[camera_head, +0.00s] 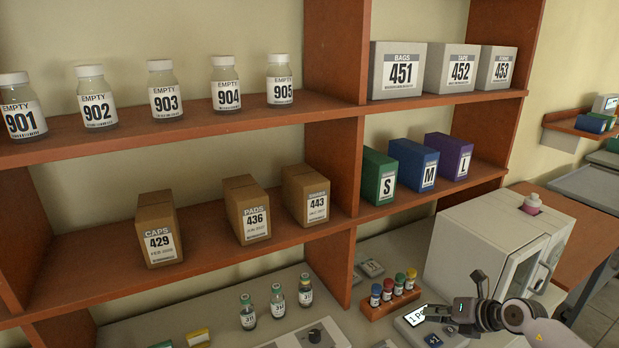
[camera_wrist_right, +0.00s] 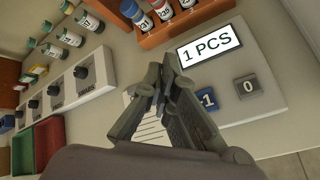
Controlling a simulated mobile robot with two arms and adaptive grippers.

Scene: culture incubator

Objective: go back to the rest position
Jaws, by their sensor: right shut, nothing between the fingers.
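My right gripper (camera_head: 462,309) is at the lower right of the head view, over the counting device (camera_head: 413,325) on the bench. In the right wrist view my right gripper (camera_wrist_right: 165,88) is shut and empty, its fingertips together beside the lit display (camera_wrist_right: 209,43) that reads "1 PCS". The device's blue "1" button (camera_wrist_right: 207,99) is partly beside the fingers, and a grey "0" button (camera_wrist_right: 246,87) shows to its right. My left gripper is not in view.
A rack of capped vials (camera_head: 390,304) stands behind the device. The white incubator (camera_head: 492,247) stands close behind my right arm. Several loose vials (camera_head: 277,300) stand left on the bench. Wooden shelves (camera_head: 250,118) with bottles and boxes rise above.

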